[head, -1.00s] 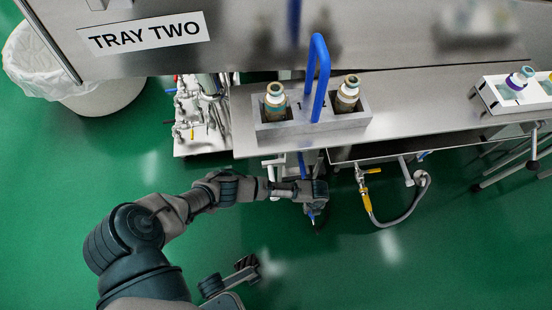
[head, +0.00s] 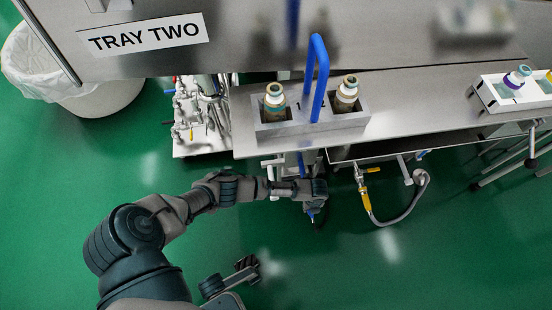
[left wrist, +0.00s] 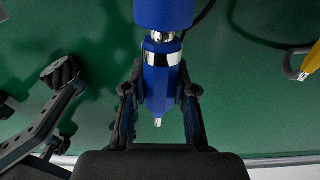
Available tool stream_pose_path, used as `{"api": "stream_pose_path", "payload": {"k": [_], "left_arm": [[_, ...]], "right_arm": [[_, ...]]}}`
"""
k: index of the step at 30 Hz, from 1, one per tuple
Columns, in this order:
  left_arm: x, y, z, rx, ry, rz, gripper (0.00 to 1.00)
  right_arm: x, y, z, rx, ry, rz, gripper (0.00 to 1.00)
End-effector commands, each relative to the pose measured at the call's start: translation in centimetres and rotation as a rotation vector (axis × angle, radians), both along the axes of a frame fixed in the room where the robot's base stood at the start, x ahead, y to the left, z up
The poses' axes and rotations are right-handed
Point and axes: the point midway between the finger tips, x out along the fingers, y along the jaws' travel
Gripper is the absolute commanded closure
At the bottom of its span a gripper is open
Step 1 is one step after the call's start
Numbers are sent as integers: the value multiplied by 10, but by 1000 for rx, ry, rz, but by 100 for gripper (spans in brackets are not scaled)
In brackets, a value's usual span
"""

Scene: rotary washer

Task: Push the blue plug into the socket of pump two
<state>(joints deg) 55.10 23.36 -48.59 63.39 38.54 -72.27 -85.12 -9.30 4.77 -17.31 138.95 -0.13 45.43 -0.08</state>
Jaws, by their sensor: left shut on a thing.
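My left gripper (left wrist: 158,106) is shut on the blue plug (left wrist: 158,80). The plug has a wide blue body, a bright metal ring and a narrower blue part between my fingers, with a small metal tip. In the head view my left gripper (head: 314,208) is low in front of the steel bench, over the green floor. Only a small blue bit of the plug (head: 310,214) shows there. I cannot pick out the socket of pump two in either view. My right gripper is not in view.
The steel bench (head: 420,95) carries a grey rack (head: 315,126) with two bottles and a blue handle. A hose with yellow fittings (head: 368,197) hangs right of my gripper. Pipes and valves (head: 196,105) stand left, beside a white bin (head: 105,98). Green floor lies open in front.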

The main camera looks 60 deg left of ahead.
Motion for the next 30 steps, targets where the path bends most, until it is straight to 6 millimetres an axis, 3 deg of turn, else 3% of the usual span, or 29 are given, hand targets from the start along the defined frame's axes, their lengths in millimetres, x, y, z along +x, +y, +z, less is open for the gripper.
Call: {"api": "stream_pose_path", "payload": {"k": [14, 15, 18, 30], "left_arm": [[4, 9, 0, 0, 0, 1, 100], [4, 9, 0, 0, 0, 0, 71], [4, 9, 0, 0, -1, 0, 46], [5, 9, 7, -1, -3, 0, 44]], "right_arm": [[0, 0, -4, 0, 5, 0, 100], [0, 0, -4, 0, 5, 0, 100], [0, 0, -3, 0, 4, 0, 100], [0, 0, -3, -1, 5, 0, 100]]}}
